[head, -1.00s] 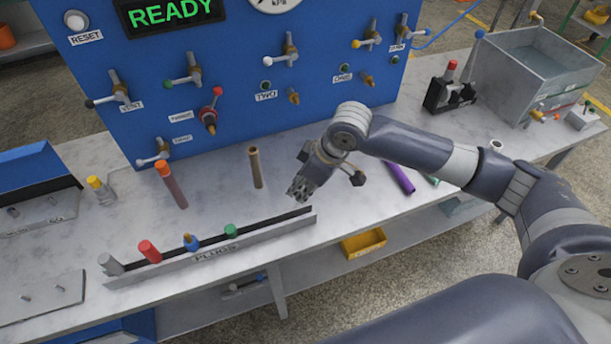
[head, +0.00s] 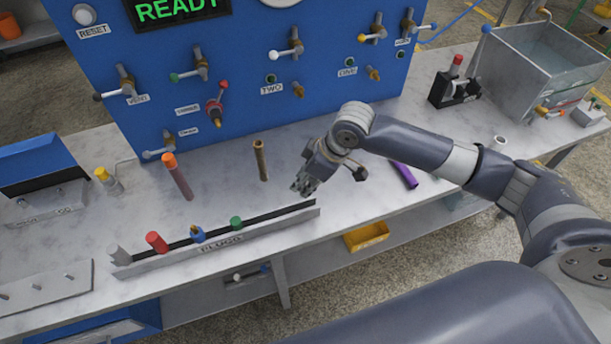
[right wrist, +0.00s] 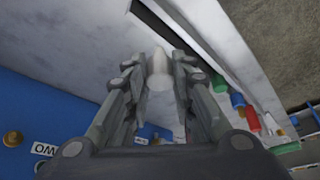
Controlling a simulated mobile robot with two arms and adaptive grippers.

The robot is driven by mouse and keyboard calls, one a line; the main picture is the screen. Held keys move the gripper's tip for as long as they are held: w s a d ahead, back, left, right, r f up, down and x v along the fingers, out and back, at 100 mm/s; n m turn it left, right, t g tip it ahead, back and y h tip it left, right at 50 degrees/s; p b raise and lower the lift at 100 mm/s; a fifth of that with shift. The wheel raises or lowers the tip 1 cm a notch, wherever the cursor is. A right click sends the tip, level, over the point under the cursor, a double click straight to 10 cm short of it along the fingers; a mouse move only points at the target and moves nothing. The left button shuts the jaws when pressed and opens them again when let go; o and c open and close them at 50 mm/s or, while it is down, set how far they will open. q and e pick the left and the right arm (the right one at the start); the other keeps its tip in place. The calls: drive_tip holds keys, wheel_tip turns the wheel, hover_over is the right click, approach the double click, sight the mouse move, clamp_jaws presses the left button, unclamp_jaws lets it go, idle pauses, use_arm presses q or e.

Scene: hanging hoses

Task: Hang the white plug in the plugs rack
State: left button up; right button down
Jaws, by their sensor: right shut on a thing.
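The plugs rack (head: 262,229) is a long, low grey rail with a dark slot, lying along the table's front edge. Grey (head: 119,254), red (head: 157,241), blue (head: 197,233) and green (head: 236,222) plugs stand in it, and its right part is empty. My right gripper (head: 303,187) points down close to the rack's right end. In the right wrist view its fingers are shut on the white plug (right wrist: 158,70). The plug cannot be made out in the head view, and I cannot tell whether it touches the rack. My left gripper is out of view.
A purple tube (head: 404,174) lies right of my gripper. The blue valve panel (head: 240,120) rises at the back. A yellow bin (head: 366,236) sits on the shelf below.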

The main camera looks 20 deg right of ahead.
drive_tip(key=shift+f+b, duration=0.75)
drive_tip(key=shift+f, duration=1.4)
drive_tip(key=shift+p, duration=0.5)
drive_tip(key=shift+p, duration=0.45)
drive_tip(key=shift+p, duration=0.45)
drive_tip(key=shift+f+b, duration=0.7)
drive_tip(key=shift+f, duration=1.15)
